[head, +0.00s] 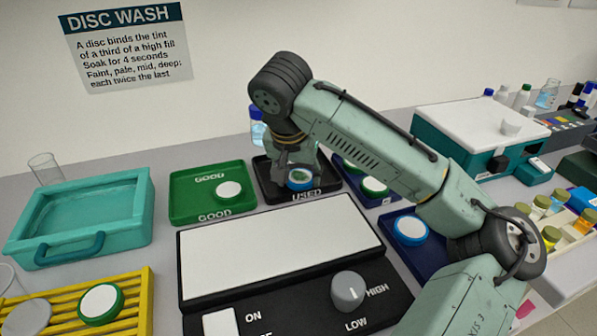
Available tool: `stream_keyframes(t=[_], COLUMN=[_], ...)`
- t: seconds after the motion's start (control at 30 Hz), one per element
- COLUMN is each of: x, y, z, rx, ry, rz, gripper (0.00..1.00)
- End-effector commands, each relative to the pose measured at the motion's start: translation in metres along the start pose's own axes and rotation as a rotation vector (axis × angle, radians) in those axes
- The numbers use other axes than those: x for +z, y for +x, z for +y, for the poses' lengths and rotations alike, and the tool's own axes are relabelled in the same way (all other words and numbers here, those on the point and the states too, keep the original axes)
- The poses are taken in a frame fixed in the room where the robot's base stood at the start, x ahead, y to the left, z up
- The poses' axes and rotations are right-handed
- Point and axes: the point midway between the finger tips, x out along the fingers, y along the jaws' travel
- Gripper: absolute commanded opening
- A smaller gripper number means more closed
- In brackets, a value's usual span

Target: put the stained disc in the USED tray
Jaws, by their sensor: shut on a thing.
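The stained disc (299,178) has a blue rim and a pale face with a greenish tint. It is at the end of my gripper (293,168), which is shut on it. The disc is over or in the black USED tray (330,189) at the back centre. I cannot tell whether the disc touches the tray floor. My gripper's fingers are small in the head view, and the arm reaches in from the right.
The green GOOD tray (185,208) with a white disc (229,190) is just left. A dark tray (390,198) with green-rimmed discs is right, partly behind my arm. The black rig with a white panel (280,248) and knob (348,291) is in front. A teal basin (85,215) stands left.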

Motion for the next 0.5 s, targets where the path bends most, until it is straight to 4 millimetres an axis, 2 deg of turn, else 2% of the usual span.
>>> stream_keyframes(t=[0.5], x=[0.007], y=[0.015], z=[0.000], rx=[0.004], ry=[-0.004], rz=[-0.009], gripper=[0.20])
